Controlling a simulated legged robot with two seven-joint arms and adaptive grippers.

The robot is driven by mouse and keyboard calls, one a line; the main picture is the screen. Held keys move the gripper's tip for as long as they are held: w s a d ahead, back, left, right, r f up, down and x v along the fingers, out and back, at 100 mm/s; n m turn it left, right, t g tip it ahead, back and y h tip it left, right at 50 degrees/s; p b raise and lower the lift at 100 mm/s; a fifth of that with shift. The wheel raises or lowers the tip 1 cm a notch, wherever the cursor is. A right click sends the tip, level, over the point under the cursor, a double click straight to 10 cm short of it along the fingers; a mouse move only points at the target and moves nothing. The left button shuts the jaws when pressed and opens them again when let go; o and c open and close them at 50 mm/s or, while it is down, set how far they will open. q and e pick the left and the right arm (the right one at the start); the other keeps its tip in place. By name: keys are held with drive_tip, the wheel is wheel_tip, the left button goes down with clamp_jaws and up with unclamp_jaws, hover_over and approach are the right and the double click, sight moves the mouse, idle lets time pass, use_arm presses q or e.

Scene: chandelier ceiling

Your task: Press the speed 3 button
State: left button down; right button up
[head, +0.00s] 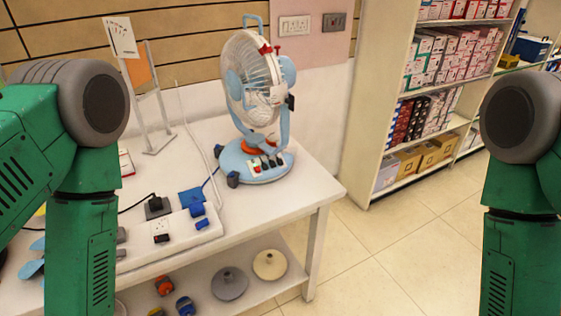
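A light blue and white table fan (258,95) stands upright on the white table. Its round blue base (236,162) carries a small cluster of buttons (267,163) on the front, in white, dark and red tones. The buttons are too small to tell which is speed 3. Only green upper links of my two arms show, at the left and right edges. Neither gripper is in view, and neither arm touches the fan.
The white table (310,190) holds a power strip (170,236) with plugs and cables left of the fan. A wire display stand (152,100) is behind it. Shelves of boxes (440,75) stand at right. Floor (400,230) between table and shelves is clear.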

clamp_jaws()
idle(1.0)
